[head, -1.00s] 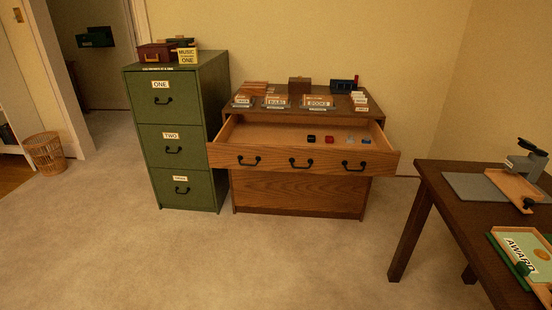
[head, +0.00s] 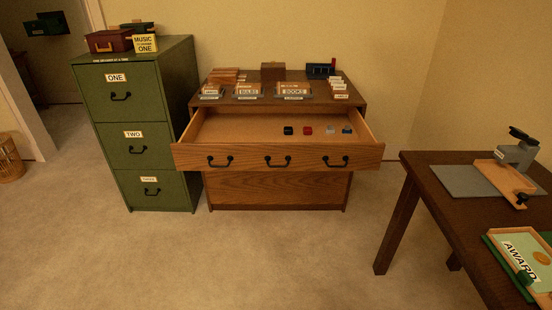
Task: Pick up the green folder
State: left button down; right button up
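A flat green thing (head: 492,241), which looks like the green folder, lies on the dark table at the right edge of the head view. A light sheet lettered AWARD (head: 520,249) and a wooden piece cover most of it, so only its green edges show. The picture's right edge cuts this group off. Neither of my grippers is in view.
The dark table (head: 440,190) also bears a grey mat (head: 462,181) and a stapler-like press (head: 518,152). A wooden dresser (head: 275,192) has its top drawer (head: 205,157) pulled out, with small coloured blocks inside. A green cabinet (head: 150,100) stands left. The carpet in front is clear.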

aim_at(534, 264)
jog(key=z, duration=0.55)
jog(key=i, duration=2)
jog(key=z, duration=1.9)
jog(key=i, duration=0.35)
jog(key=z, duration=1.6)
